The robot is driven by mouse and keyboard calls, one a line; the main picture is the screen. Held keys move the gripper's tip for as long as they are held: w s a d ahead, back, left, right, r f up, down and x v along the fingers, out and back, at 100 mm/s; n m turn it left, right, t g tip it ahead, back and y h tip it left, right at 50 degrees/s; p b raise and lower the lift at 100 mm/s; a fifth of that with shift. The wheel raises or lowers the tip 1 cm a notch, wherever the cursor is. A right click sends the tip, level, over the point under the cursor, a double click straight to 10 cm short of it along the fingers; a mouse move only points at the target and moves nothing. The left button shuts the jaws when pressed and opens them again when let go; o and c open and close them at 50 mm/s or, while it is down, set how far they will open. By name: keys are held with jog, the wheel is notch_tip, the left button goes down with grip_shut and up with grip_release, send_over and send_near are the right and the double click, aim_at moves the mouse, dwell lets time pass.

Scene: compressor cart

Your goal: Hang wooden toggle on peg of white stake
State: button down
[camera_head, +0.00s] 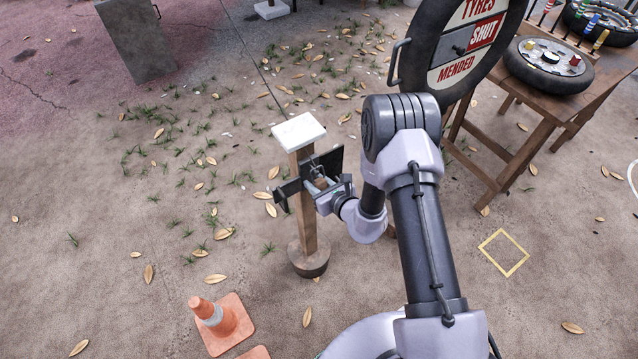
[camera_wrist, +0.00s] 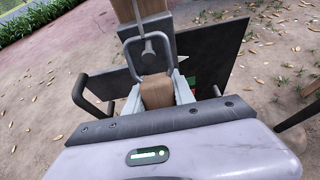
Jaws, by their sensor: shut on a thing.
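The wooden toggle (camera_wrist: 157,92) is a brown block between my gripper's fingers (camera_wrist: 158,97) in the wrist view. A grey wire loop (camera_wrist: 124,48) rises from the toggle's far side. The white stake (camera_head: 298,131) has a white cap on a wooden post, standing upright on a round base. A thin grey peg (camera_wrist: 148,46) with a rounded end shows inside the loop's outline against the post. I cannot tell whether the loop is around the peg or only in front of it. In the head view my gripper (camera_head: 320,184) is close against the post, hiding most of the toggle.
Dark flat panels (camera_wrist: 208,55) flank the post beyond my gripper, with a dark handle (camera_wrist: 81,96) at left. An orange cone (camera_head: 217,318) stands at the front left. A table (camera_head: 545,108) and a tyre sign (camera_head: 460,45) stand at right. Open ground lies left of the stake.

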jog(key=shift+w+a+r, duration=0.35)
jog(key=shift+w+r, duration=0.25)
jog(key=shift+r, duration=0.05)
jog(key=c, duration=1)
grip_release()
jog(key=shift+o, duration=0.2)
jog(key=s+f+p+v, duration=0.15)
jog(key=p+v, duration=0.25)
jog(key=v, duration=1.4)
jog(key=a+r+n+g+y+b, duration=0.15)
jog(key=a+r+n+y, duration=0.45)
jog(key=r, duration=0.6)
jog(key=s+a+r+n+g+b, duration=0.1)
jog(key=s+a+r+n+g, duration=0.4)
jog(key=s+r+n+g, duration=0.4)
jog(key=s+d+r+n+h+b, duration=0.2)
jog(key=s+d+n+h, duration=0.3)
jog(key=s+n+h, duration=0.15)
jog(key=d+r+n+t+h, duration=0.3)
jog(key=d+r+t+h, duration=0.1)
jog(key=d, duration=0.5)
jog(key=shift+r+t+h, duration=0.3)
jog(key=shift+t+h, duration=0.05)
jog(key=shift+t, duration=0.4)
jog(key=shift+d, duration=0.1)
